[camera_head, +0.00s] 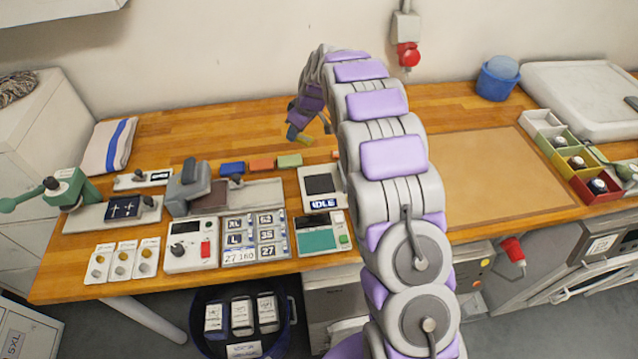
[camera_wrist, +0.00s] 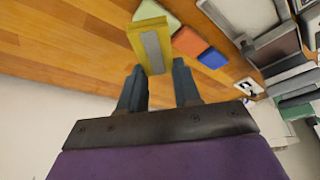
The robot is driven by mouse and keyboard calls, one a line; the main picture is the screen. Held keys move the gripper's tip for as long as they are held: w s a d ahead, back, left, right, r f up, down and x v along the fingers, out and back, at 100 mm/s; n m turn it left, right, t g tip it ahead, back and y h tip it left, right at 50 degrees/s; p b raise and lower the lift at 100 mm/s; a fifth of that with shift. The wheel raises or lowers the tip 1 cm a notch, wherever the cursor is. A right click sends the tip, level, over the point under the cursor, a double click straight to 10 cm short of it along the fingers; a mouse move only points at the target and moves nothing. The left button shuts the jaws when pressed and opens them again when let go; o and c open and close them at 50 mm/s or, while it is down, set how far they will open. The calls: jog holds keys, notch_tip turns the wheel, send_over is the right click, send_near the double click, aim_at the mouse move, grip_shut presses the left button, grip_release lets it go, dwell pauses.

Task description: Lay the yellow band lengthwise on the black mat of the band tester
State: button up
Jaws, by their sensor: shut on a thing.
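My gripper (camera_head: 299,128) is over the back middle of the wooden table, its fingers pointing down. It is shut on the yellow band (camera_head: 291,134), which shows as a small yellow piece at the fingertips. In the wrist view, the yellow band (camera_wrist: 147,32) with a grey patch sits at the tips of the two dark fingers of my gripper (camera_wrist: 158,75). A small device (camera_head: 342,200) with a dark square pad (camera_head: 320,183) and an "IDLE" display stands nearer the front, right of centre; it looks like the band tester. The pad is bare.
Blue (camera_head: 232,169), orange (camera_head: 262,163) and green (camera_head: 289,160) bands lie in a row behind the devices. A press (camera_head: 188,188) stands to their left. A tan mat (camera_head: 500,178) lies right of my arm. The table's back left is mostly clear.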

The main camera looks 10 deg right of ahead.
jog(key=s+d+f+n+g, duration=0.1)
jog(key=s+f+n, duration=0.1)
jog(key=s, duration=0.6)
jog(key=s+d+f+n+g+p, duration=0.1)
jog(key=s+d+f+n, duration=0.1)
jog(key=s, duration=0.6)
jog(key=s+d+f+n+g+y, duration=0.1)
jog(key=s+n, duration=0.3)
jog(key=s, duration=0.4)
jog(key=shift+s+d+f+p, duration=0.1)
jog(key=shift+d+f+p, duration=0.1)
jog(key=shift+f, duration=0.25)
jog(key=shift+s+d+f+p, duration=0.1)
jog(key=shift+d+f, duration=0.05)
jog(key=shift+f, duration=0.25)
jog(key=shift+w+f, duration=0.1)
jog(key=shift+w, duration=0.4)
send_over(309, 185)
jog(key=d, duration=0.1)
jog(key=shift+d+f+b, duration=0.2)
jog(key=shift+f+b, duration=0.25)
jog(key=shift+f, duration=0.25)
notch_tip(309, 185, down, 4)
jog(key=shift+w+r+b, duration=0.15)
jog(key=shift+r+b, duration=0.05)
jog(key=shift+b, duration=0.1)
jog(key=shift+r, duration=0.1)
